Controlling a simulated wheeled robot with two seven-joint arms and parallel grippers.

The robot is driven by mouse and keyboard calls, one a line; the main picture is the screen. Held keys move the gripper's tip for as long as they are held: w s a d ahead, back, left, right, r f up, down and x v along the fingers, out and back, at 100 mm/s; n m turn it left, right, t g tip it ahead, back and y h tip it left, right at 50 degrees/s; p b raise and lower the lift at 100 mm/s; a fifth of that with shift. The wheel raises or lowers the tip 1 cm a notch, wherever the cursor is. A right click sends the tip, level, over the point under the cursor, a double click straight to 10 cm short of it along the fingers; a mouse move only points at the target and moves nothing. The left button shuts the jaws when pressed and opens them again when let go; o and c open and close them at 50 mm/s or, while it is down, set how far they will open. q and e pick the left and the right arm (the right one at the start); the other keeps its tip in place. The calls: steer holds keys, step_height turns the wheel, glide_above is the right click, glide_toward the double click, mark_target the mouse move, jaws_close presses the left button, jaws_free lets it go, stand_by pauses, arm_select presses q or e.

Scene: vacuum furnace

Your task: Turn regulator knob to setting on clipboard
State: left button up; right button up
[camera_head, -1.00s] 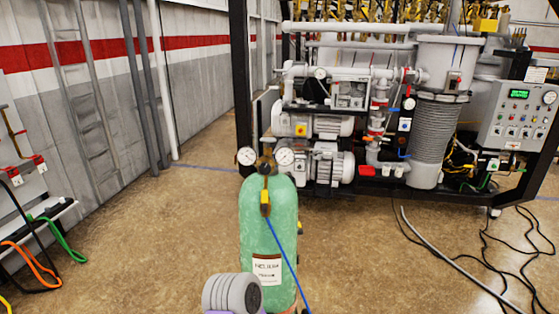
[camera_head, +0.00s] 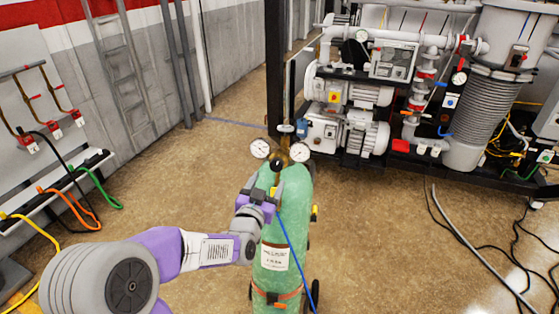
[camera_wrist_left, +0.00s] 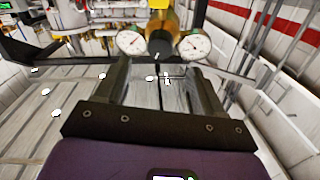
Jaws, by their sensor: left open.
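The green gas cylinder (camera_head: 290,225) stands upright on the floor, with the brass regulator (camera_head: 284,148) and two round white gauges, left (camera_head: 260,149) and right (camera_head: 299,152), on top. The regulator's dark round knob (camera_head: 276,165) faces me; in the left wrist view the knob (camera_wrist_left: 160,46) sits between the gauges. My left gripper (camera_head: 264,188) is open, in front of and slightly below the regulator. In the left wrist view its fingers (camera_wrist_left: 160,74) are apart, with the knob beyond their tips, and nothing is held. I cannot make out a clipboard. My right gripper is out of view.
A white label (camera_head: 274,257) is on the cylinder, and a blue hose (camera_head: 289,244) hangs down its front. The vacuum furnace machinery (camera_head: 345,110) stands behind to the right. Cables (camera_head: 515,245) lie on the floor at right. Coloured hoses (camera_head: 72,207) hang at left.

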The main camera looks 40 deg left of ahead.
mark_target(275, 167)
arm_select(q)
steer(key=shift+p+x, duration=0.8)
steer(key=shift+x, duration=2.75)
steer(key=c, duration=1)
steer(key=shift+c, duration=0.2)
